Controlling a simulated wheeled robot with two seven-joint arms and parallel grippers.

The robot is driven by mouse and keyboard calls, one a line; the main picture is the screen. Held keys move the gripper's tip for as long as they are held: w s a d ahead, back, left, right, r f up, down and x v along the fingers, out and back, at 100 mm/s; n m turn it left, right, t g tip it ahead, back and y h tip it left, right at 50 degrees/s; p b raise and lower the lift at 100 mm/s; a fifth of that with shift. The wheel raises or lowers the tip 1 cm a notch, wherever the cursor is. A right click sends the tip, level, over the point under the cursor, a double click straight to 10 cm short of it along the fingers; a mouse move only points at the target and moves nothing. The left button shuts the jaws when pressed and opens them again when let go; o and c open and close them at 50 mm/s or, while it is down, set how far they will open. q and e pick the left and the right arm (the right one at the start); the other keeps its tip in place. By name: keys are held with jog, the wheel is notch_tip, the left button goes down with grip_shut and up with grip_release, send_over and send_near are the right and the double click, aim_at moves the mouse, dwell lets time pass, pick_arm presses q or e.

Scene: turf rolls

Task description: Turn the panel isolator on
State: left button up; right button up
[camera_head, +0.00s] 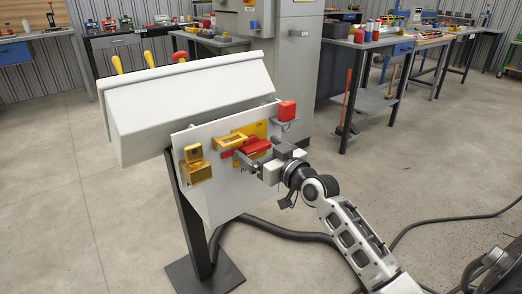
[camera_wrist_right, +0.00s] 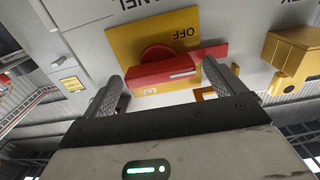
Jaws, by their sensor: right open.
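The isolator's red handle (camera_head: 257,146) sits on a yellow plate on the white panel board (camera_head: 222,205). In the right wrist view, the red handle (camera_wrist_right: 165,76) lies roughly crosswise on the yellow plate (camera_wrist_right: 126,40), whose word OFF reads upside down. My right gripper (camera_head: 263,158) is at the front of the board, close to the handle. In the right wrist view its open fingers (camera_wrist_right: 160,78) stand on either side of the handle; whether they touch it I cannot tell. My left gripper is out of view.
A dark post (camera_head: 193,225) carries the panel. Dark hoses lie on the floor; workbenches stand behind.

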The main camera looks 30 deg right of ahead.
jog(key=shift+c, duration=0.3)
jog(key=c, duration=0.9)
